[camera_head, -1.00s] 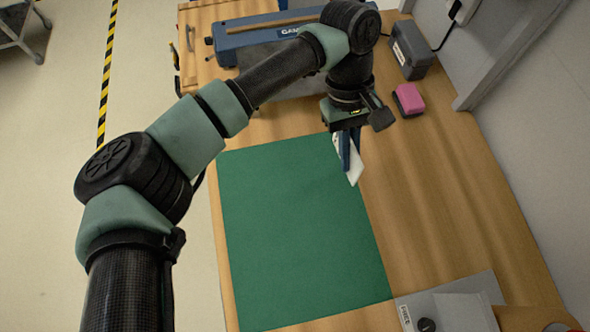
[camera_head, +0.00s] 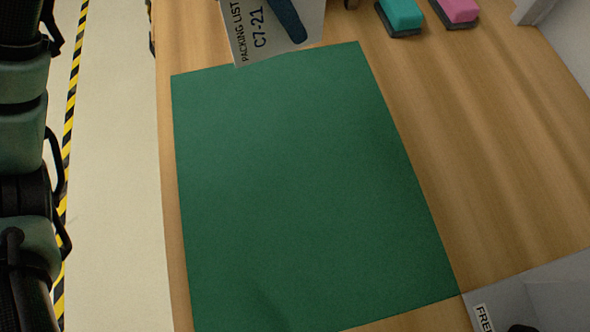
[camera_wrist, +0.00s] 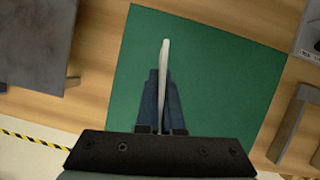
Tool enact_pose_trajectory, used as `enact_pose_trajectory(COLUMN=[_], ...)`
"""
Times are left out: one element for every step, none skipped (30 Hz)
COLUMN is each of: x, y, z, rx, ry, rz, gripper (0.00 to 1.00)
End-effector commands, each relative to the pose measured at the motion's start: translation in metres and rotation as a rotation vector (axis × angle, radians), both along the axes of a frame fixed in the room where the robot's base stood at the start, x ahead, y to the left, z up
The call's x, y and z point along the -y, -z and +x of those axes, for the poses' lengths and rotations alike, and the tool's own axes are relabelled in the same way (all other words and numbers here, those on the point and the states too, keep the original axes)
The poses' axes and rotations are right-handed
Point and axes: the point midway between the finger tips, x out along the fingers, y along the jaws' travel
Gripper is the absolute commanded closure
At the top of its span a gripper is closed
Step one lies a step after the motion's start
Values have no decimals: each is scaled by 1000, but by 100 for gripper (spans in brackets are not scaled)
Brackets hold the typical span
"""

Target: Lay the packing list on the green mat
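The packing list (camera_head: 250,38) is a white sheet printed "PACKING LIST C7-21", at the top of the head view by the green mat's far edge. The green mat (camera_head: 310,190) lies flat and bare on the wooden table. My gripper (camera_head: 287,15) shows only as a blue finger across the sheet, cut off by the frame. In the wrist view the sheet (camera_wrist: 165,65) is edge-on between the blue fingers of my gripper (camera_wrist: 163,90), which are shut on it. The mat (camera_wrist: 225,80) is beyond it. Whether the sheet's lower edge touches the mat is unclear.
A teal block (camera_head: 402,14) and a pink block (camera_head: 457,10) sit beyond the mat's far right corner. A grey box with a partly cut label (camera_head: 540,295) stands at lower right. Bare wood (camera_head: 470,150) lies right of the mat; a wall edges the table.

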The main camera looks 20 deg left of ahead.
Motion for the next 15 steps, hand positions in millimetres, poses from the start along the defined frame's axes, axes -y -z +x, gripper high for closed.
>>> enact_pose_trajectory(x=[-2,-3,-4,-5,-5,-5,-6,-5,-5,-5,-5,-5,-5,-5,-5], y=[5,5,5,6,9,15,20,26,33,39,45,51,55,58,61], z=[-2,-3,-4,-5,-5,-5,-5,-6,-6,-6,-6,-6,-6,-5,-5], rx=[2,1,1,0,-1,-2,-3,-3,-3,-3,-3,-4,-3,-2,-2], ry=[-30,-46,-62,-72,-78,-84,-87,-87,-88,-87,-86,-85,-85,-86,-85], rz=[2,1,1,-1,-2,-2,-3,-5,-4,-6,-5,-5,-4,-4,-3], gripper=[100,100,100,100,100,100,100,100,100,100,100,100,100,100,100])
